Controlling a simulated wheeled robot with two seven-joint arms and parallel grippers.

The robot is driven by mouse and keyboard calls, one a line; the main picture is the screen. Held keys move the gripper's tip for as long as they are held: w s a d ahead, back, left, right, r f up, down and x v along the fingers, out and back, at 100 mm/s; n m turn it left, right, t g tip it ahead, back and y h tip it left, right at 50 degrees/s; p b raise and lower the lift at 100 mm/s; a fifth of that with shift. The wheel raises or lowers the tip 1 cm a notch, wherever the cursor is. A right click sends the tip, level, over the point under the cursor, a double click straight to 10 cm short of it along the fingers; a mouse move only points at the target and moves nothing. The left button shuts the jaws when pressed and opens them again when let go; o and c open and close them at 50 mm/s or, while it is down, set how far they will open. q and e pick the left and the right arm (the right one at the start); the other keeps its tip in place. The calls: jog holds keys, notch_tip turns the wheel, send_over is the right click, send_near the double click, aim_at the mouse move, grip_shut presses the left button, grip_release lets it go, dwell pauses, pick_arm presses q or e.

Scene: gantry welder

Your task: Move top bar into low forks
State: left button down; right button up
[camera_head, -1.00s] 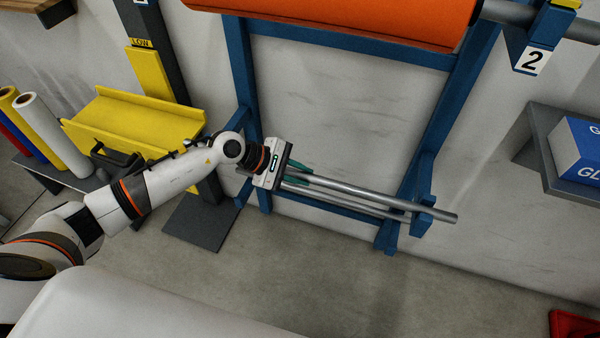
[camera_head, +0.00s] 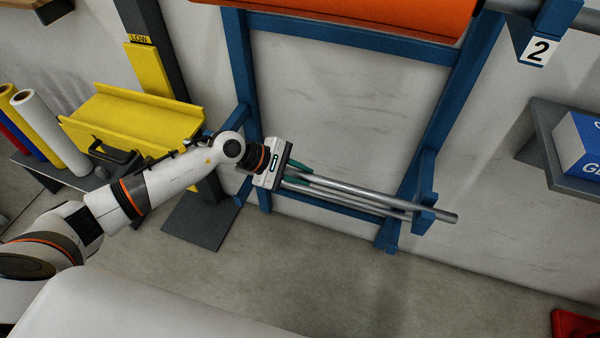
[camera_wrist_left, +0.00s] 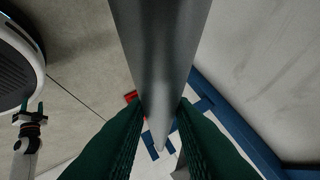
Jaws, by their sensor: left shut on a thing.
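A long grey metal bar (camera_head: 365,194) slants from my left gripper to the right in the head view. Its free end shows beyond the lower right blue fork (camera_head: 426,205); whether the bar touches that fork, I cannot tell. My left gripper (camera_head: 296,173) is shut on the bar near its left end. The left wrist view shows the bar (camera_wrist_left: 160,55) between the green fingers. A second grey bar-like length (camera_head: 345,202) runs just below it. The left low fork is mostly hidden by my arm. My right gripper (camera_wrist_left: 31,110) appears small and open in the left wrist view.
An orange roll (camera_head: 350,15) on a grey shaft hangs above, by a blue bracket labelled 2 (camera_head: 538,50). A yellow trough (camera_head: 135,120) and upright rolls (camera_head: 52,130) stand left. A grey shelf (camera_head: 540,150) with a blue box is right.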

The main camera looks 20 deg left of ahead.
pick_arm(q)
jog(key=c, duration=1.2)
grip_release()
jog(key=shift+c, duration=0.2)
jog(key=shift+o, duration=0.5)
jog(key=shift+f, duration=0.1)
jog(key=v, duration=1.2)
